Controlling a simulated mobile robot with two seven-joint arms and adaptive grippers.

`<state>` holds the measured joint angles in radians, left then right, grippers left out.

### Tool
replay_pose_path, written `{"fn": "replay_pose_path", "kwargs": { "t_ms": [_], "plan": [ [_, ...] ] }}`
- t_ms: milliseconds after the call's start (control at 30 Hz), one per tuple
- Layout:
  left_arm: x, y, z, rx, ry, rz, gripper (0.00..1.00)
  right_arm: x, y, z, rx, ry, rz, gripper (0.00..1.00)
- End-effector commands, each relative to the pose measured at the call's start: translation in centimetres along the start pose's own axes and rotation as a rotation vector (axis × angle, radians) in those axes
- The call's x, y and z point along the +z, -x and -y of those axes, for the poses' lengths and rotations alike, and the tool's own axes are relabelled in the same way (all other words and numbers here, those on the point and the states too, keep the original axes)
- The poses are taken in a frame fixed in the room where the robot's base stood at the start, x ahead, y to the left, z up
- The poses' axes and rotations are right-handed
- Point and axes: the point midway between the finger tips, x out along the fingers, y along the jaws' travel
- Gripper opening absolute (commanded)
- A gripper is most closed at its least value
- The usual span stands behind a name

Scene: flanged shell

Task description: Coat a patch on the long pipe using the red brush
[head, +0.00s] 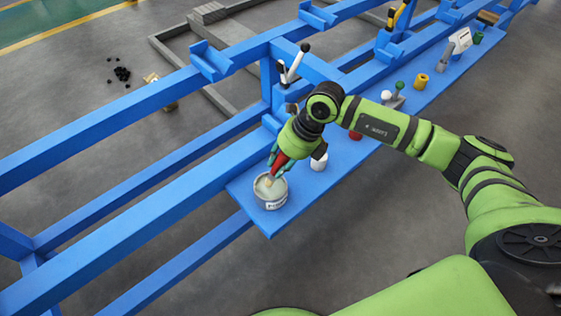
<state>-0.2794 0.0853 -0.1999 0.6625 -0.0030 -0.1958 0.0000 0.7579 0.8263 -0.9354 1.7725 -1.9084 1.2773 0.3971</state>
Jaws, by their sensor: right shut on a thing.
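My right gripper (279,156) is shut on the red brush (281,161), whose red handle shows between the fingers. The brush points down into an open grey can (270,192) with pale contents. Its tip is at or in the pale contents; I cannot tell how deep. The can stands near the front left end of a blue shelf. I cannot make out a separate long pipe; only long blue beams show. My left gripper is out of the picture.
The blue shelf (250,215) holds a white cup (319,161) beside the can, and a yellow spool-like part (421,81) and other small items further back. Blue rack beams (130,225) run along the left. Small black pieces (122,74) lie on the grey floor.

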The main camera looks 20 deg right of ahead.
Motion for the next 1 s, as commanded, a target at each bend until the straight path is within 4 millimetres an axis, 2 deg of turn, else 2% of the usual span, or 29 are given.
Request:
{"fn": "replay_pose_path", "kwargs": {
  "t_ms": [1000],
  "plan": [
    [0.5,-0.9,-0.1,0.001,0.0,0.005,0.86,-0.3,-1.1,0.3,0.0,0.0,0.0,0.0]
  ]
}}
